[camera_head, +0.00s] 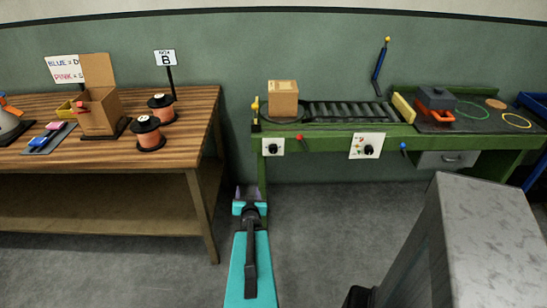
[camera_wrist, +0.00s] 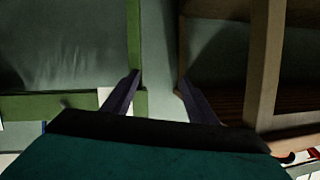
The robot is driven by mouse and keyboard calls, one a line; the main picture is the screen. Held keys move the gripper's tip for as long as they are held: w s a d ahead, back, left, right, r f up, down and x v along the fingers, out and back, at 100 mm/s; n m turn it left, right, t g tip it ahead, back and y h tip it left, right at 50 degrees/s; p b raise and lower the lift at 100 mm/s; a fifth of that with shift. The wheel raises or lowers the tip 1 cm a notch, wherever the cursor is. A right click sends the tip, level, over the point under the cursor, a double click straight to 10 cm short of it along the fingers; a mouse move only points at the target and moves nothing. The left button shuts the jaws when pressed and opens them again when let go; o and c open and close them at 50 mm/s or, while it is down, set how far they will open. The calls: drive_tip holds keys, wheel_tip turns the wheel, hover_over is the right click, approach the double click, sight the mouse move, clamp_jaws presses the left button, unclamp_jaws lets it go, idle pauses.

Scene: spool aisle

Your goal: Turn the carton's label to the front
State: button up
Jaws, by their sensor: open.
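The carton (camera_head: 283,103) is a closed brown box. It stands upright on a dark round plate (camera_head: 267,117) at the left end of the green bench (camera_head: 330,132). I make out no label on the faces that show; its far sides are hidden. My gripper (camera_head: 250,192) is low in front of the bench's left end, below and to the left of the carton and well apart from it. In the wrist view my gripper (camera_wrist: 159,88) has its two dark fingers spread with nothing between them. The carton does not show there.
A yellow-topped post (camera_head: 256,104) stands left of the carton; rollers (camera_head: 342,112) run to its right. A red knob (camera_head: 299,138) and white panel (camera_head: 272,148) are on the bench's front. The wooden table (camera_head: 190,120) holds spools and an open box (camera_head: 98,112).

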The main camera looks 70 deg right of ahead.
drive_tip(key=s+d+r+m+h, duration=0.2)
drive_tip(key=s+d+r+h, duration=0.2)
drive_tip(key=s+d+r, duration=0.2)
drive_tip(key=s+r, duration=0.2)
drive_tip(key=s, duration=0.2)
drive_tip(key=shift+g+b, duration=0.3)
drive_tip(key=shift+b, duration=0.05)
drive_tip(key=shift+w+d+f+b, duration=0.15)
drive_tip(key=shift+d+f+b, duration=0.1)
drive_tip(key=shift+b, duration=0.2)
drive_tip(key=b, duration=0.8)
approach(274, 151)
drive_tip(key=shift+d, duration=0.5)
drive_tip(key=shift+x, duration=3.65)
drive_tip(key=shift+w+a+r, duration=0.1)
drive_tip(key=shift+w, duration=0.1)
drive_tip(key=shift+c, duration=0.3)
